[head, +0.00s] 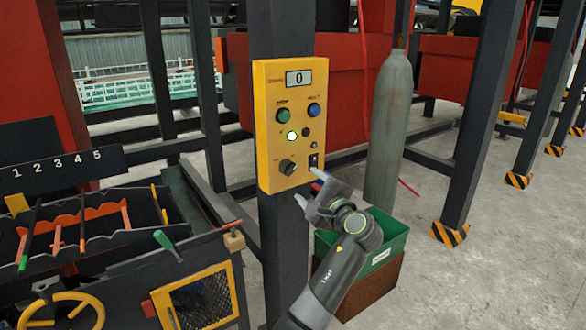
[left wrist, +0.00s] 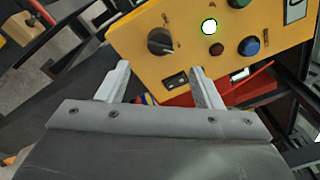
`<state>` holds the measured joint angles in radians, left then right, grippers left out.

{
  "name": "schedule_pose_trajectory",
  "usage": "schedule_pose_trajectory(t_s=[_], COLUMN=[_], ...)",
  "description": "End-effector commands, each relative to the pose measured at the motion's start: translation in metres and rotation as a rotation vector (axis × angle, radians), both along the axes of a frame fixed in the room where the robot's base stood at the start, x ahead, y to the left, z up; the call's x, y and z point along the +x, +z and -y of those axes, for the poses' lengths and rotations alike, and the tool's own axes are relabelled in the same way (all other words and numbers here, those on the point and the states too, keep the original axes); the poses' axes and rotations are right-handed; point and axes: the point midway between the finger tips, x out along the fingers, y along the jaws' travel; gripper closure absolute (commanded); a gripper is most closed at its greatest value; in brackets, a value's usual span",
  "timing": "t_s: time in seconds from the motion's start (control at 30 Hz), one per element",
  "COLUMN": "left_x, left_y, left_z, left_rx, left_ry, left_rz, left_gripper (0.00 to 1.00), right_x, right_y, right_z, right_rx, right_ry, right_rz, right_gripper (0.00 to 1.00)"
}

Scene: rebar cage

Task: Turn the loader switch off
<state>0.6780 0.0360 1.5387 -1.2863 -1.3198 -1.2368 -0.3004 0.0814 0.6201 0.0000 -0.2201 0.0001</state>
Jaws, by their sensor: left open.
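A yellow control panel (head: 268,95) is fixed to a dark post. At its lower right is a small black rocker switch (head: 313,161); at its lower left is a black rotary knob (head: 287,167). The labels are too small to read, so I cannot tell which one is the loader switch. My left gripper (head: 308,187) is open and empty, just in front of the panel's lower right. In the left wrist view, the rocker switch (left wrist: 175,81) shows between the fingers (left wrist: 160,69), and the knob (left wrist: 160,42) is just above. Contact with the panel cannot be told.
The panel also has a display (head: 299,78) reading 0, a green button (head: 283,115), a blue button (head: 314,110) and a lit white lamp (head: 292,135). A grey gas cylinder (head: 388,120) and a green bin (head: 392,243) stand right of the post. A numbered tool rack (head: 60,165) is at left.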

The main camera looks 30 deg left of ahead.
Motion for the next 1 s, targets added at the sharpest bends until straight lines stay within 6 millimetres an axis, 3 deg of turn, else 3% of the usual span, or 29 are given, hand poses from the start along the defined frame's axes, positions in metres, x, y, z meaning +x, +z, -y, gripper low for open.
schedule_pose_trajectory(t_s=[0.2, 0.43, 0.9, 1.0], left_x=[0.023, 0.041, 0.047, 0.047], left_y=[0.004, 0.002, 0.0, 0.0], left_z=[-0.044, -0.075, -0.086, -0.086], left_rx=[0.003, 0.002, -0.001, -0.001], left_ry=[0.003, 0.0, -0.001, -0.001], left_rz=[-0.002, 0.0, 0.001, 0.001], left_gripper=[0.4, 0.4, 0.4, 0.52], right_x=[0.0, 0.0, 0.001, 0.001], right_y=[0.014, 0.02, 0.021, 0.021], right_z=[0.0, -0.001, -0.002, -0.002], right_rx=[0.001, 0.001, 0.002, 0.002], right_ry=[0.0, 0.0, -0.001, -0.001], right_rz=[0.0, 0.0, 0.001, 0.001], right_gripper=[0.64, 0.64, 0.64, 0.64])
